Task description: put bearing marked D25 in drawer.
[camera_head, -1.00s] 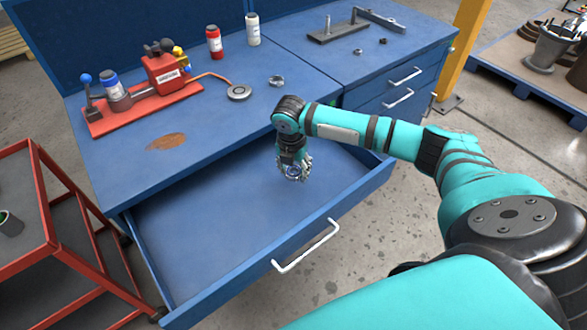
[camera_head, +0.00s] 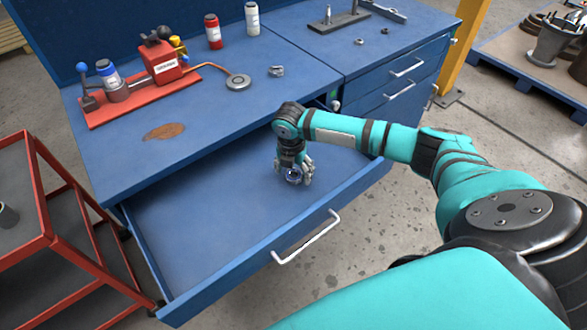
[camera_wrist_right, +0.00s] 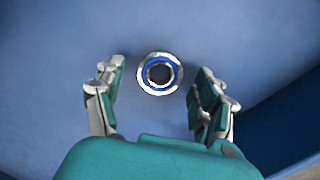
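The drawer (camera_head: 220,222) under the blue workbench is pulled open. A silver bearing with a blue ring shows inside it, between and just below the fingertips of my right gripper (camera_head: 295,177). In the right wrist view the bearing (camera_wrist_right: 159,60) lies flat on or close to the blue drawer floor. The fingers of my right gripper (camera_wrist_right: 158,88) are spread, with a clear gap on both sides of the bearing. No marking on the bearing is readable. My left gripper is not in view.
On the workbench (camera_head: 215,110) stand a red tool unit (camera_head: 165,63), a silver ring part (camera_head: 276,71) and two bottles. Small rings lie near a grey stand (camera_head: 340,20). A red cart (camera_head: 22,198) is at left. The rest of the drawer floor is empty.

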